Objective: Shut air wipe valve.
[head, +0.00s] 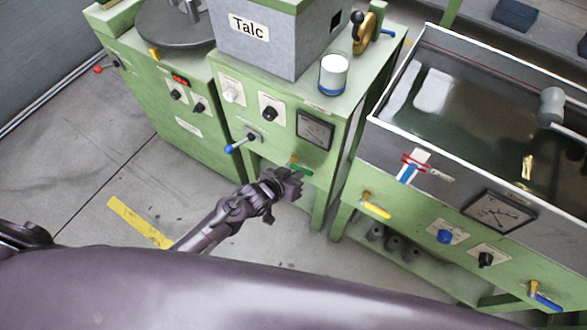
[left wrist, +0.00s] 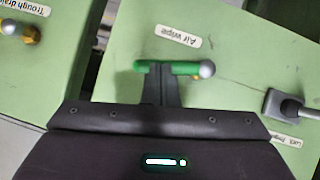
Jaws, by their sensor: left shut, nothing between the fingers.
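The air wipe valve has a green lever handle (head: 303,169) on the front of the middle green cabinet. In the left wrist view the green handle (left wrist: 185,67) lies roughly level across the picture beside the "Air wipe" label (left wrist: 178,36), with a silver round end at its right. My left gripper (head: 292,180) is shut and empty, just at the handle. In the left wrist view its closed fingertips (left wrist: 160,74) overlap the handle's left half; whether they touch it I cannot tell. My right gripper is not in view.
A blue-tipped lever (head: 240,143) sticks out up and left of my gripper. The water trough (head: 450,165) stands to the right, with a yellow-handled valve (head: 376,207) on its front. A "Talc" box (head: 265,40) and a white jar (head: 333,75) top the cabinet. Open floor lies to the left.

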